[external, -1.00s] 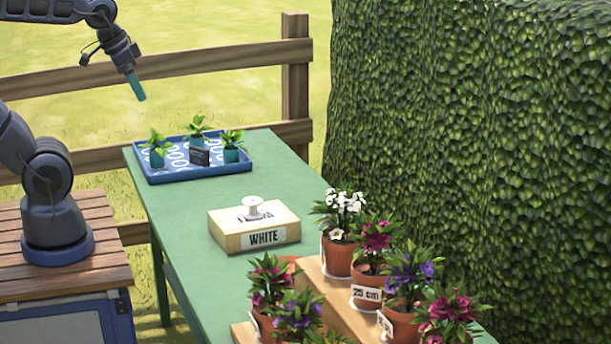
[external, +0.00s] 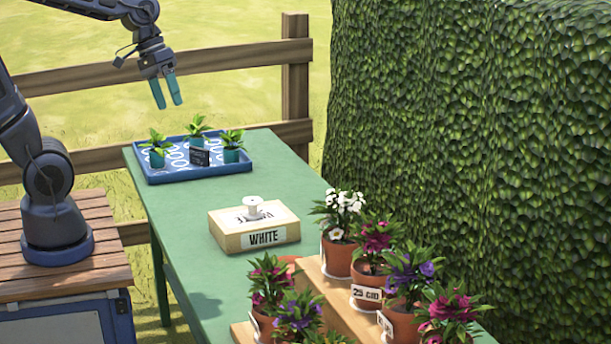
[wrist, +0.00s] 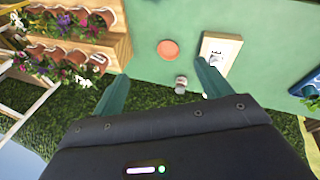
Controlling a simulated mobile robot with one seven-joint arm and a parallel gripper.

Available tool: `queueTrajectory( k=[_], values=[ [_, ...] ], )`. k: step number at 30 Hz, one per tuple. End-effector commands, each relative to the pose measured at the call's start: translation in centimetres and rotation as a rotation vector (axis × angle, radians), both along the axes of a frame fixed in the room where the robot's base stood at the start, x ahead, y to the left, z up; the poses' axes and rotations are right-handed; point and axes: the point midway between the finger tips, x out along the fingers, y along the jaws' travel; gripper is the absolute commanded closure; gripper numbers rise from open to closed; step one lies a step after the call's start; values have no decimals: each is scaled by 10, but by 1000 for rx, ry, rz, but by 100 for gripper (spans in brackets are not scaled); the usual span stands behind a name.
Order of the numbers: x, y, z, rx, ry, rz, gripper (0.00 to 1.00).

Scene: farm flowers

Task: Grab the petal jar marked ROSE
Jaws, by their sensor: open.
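No jar with a readable ROSE label shows in either view. In the wrist view a small grey, round-topped object (wrist: 181,84) stands near the hedge-side table edge. It may be a jar, but no label can be read, and I cannot pick it out in the external view. My gripper (external: 169,104) is open and empty, fingers pointing down, high above the far left part of the table near the blue tray. In the wrist view the gripper's fingers (wrist: 162,68) are spread apart with nothing between them.
A wooden box marked WHITE (external: 264,237) with a white spool (external: 253,207) sits mid-table. Blue tray (external: 180,178) holds seedlings and a dark sign. Potted flowers (external: 340,252) fill a stepped wooden stand (external: 318,277). A terracotta disc (wrist: 168,49) lies nearby. A hedge (external: 470,130) borders the table.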

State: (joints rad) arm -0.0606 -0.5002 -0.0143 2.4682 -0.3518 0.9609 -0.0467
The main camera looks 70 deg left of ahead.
Motion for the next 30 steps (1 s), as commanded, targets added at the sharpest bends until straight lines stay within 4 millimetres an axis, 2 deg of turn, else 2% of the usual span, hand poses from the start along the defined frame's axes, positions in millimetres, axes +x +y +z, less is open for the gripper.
queueTrajectory(
  k=[6, 16, 23, 30],
  values=[
    [44, -18, -15, -183, 104, 132, 23],
    [116, -34, -42, -452, 247, 360, 23],
    [170, -36, -67, -633, 340, 536, 23],
    [227, -28, -100, -817, 429, 737, 23]
  ],
)
